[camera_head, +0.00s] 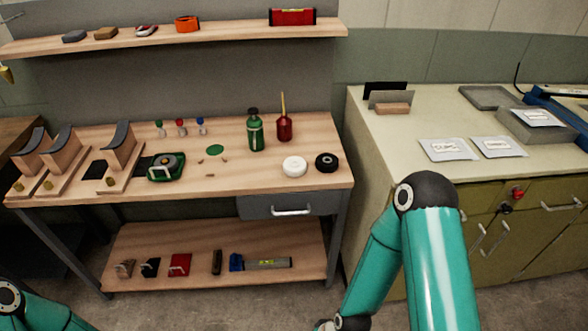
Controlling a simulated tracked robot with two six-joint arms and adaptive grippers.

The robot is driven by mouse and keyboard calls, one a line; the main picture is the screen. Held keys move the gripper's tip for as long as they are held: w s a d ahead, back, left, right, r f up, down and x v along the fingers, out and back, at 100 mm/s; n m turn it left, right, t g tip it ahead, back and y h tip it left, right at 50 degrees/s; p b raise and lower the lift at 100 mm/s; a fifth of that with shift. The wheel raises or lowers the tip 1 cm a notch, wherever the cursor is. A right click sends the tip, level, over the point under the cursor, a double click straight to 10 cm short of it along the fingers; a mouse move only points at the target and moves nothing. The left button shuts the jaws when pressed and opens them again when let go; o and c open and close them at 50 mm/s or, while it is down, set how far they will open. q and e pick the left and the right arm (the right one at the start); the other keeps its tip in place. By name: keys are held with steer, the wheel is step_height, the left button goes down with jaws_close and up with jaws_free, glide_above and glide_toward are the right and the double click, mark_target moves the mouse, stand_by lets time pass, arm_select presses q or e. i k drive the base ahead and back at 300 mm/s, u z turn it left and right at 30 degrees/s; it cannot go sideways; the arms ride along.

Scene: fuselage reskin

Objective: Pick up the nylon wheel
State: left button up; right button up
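A white wheel-like roll (294,166) lies on the right part of the wooden workbench top (230,182). A black wheel-like roll (326,162) with a pale centre lies just to its right, close to the bench's right edge. The frame does not show by label which of the two is nylon. Both lie flat and uncovered. My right arm comes in at the lower right with its elbow raised, and its gripper is below the frame. Only a joint of my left arm shows at the bottom left corner, and its gripper is out of view.
A green bottle (255,132) and a red oil can (285,126) stand behind the rolls. A green tape-like tool (166,167) and curved-top blocks (120,148) sit further left. A shelf (180,39) runs above. A cream-topped cabinet (430,125) stands to the right.

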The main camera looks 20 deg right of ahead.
mark_target(294, 167)
steer(key=z, duration=0.05)
steer(key=i, duration=0.9)
steer(key=u, duration=0.05)
